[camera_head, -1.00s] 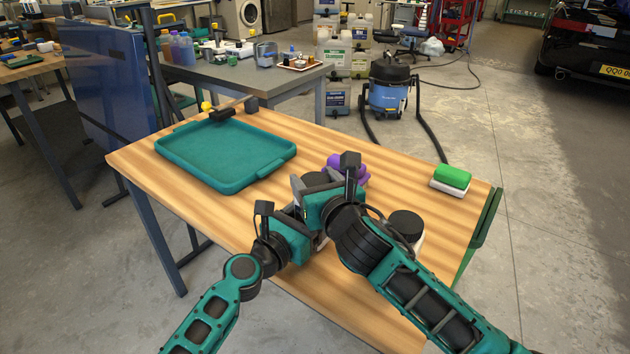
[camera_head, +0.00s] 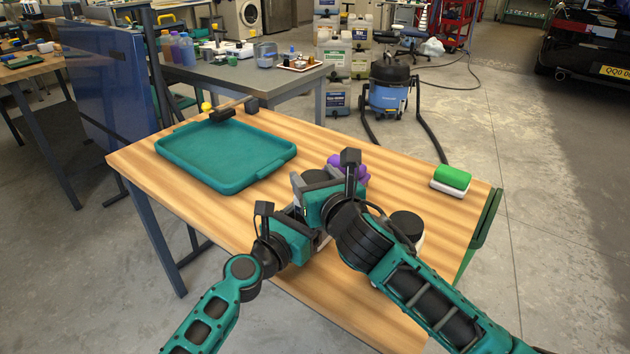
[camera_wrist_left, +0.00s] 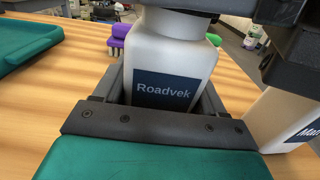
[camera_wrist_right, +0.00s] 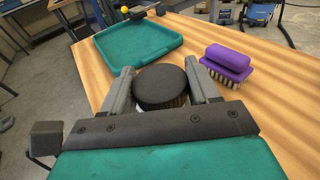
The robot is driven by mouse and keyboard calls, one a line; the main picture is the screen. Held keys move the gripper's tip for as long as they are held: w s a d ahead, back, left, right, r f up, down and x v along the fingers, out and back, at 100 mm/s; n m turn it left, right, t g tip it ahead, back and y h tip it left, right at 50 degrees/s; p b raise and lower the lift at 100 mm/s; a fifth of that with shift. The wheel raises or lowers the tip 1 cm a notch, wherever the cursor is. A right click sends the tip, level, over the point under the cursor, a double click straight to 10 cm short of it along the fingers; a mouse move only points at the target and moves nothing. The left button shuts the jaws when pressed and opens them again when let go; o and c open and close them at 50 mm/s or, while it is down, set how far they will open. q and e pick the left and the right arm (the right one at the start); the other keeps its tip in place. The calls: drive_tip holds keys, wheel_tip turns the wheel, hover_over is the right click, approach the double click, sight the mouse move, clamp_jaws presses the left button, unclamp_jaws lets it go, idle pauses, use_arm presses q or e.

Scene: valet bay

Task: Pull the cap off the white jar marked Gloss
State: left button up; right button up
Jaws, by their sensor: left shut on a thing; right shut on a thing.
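Whether the cap is still seated on the neck is hidden by the right gripper. A second white jar (camera_wrist_left: 288,122) with a black cap (camera_head: 406,225) stands on the table to the right; its label is cut off, starting "Ma" or "Mu".
A teal tray (camera_head: 225,155) lies empty at the table's left. A purple brush (camera_wrist_right: 228,64) stands just behind the held jar.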

sight(315, 177)
drive_tip(key=shift+r, duration=0.8)
drive_tip(key=shift+r, duration=2)
use_arm(q)
drive_tip(key=o, duration=1.6)
